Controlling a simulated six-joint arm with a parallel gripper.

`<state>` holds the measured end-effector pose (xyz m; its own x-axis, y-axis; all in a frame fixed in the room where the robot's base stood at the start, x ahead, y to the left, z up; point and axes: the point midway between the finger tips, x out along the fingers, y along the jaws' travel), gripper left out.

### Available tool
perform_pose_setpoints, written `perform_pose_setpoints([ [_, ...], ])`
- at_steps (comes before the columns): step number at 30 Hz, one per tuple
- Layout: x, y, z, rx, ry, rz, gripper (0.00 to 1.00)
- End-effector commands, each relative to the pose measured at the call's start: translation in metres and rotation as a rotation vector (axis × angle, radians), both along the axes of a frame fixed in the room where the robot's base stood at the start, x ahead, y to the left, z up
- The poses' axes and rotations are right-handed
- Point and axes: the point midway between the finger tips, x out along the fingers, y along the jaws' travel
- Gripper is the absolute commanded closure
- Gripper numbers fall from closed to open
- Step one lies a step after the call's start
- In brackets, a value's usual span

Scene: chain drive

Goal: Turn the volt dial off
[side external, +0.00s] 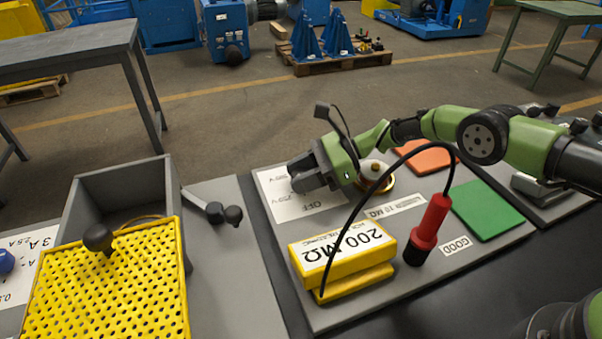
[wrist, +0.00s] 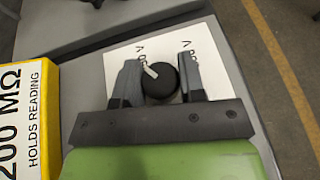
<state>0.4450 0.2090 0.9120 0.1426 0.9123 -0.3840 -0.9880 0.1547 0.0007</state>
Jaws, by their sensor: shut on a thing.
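The volt dial (wrist: 162,82) is a round black knob with a white pointer mark, on a white printed card (wrist: 113,68). In the wrist view its pointer aims to the upper left, towards a partly covered "V" marking. My gripper (wrist: 160,72) is shut on the dial, one finger on each side. In the side external view my gripper (side external: 308,172) is low over the card (side external: 283,208), where "OFF" and voltage markings show. There the dial is hidden by my gripper.
A yellow 200 MΩ meter (side external: 340,250) and a red-and-black probe (side external: 430,228) with a black cable stand nearby. A brass-coloured round part (side external: 375,176) is right beside my gripper. Orange (side external: 428,160) and green (side external: 487,208) pads lie to the right. A grey bin (side external: 125,190) stands left.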

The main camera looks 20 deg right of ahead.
Motion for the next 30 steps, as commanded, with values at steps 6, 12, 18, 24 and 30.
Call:
perform_pose_setpoints([
  [6, 0.0, 0.001, 0.001, 0.004, -0.002, -0.001, 0.37],
  [12, 0.0, 0.001, 0.001, 0.003, -0.002, -0.001, 0.37],
  [18, 0.001, 0.001, 0.012, 0.003, -0.002, -0.001, 0.37],
  [24, 0.001, 0.001, 0.043, 0.002, -0.004, -0.001, 0.37],
  [30, 0.001, 0.001, 0.078, 0.003, -0.004, -0.001, 0.37],
])
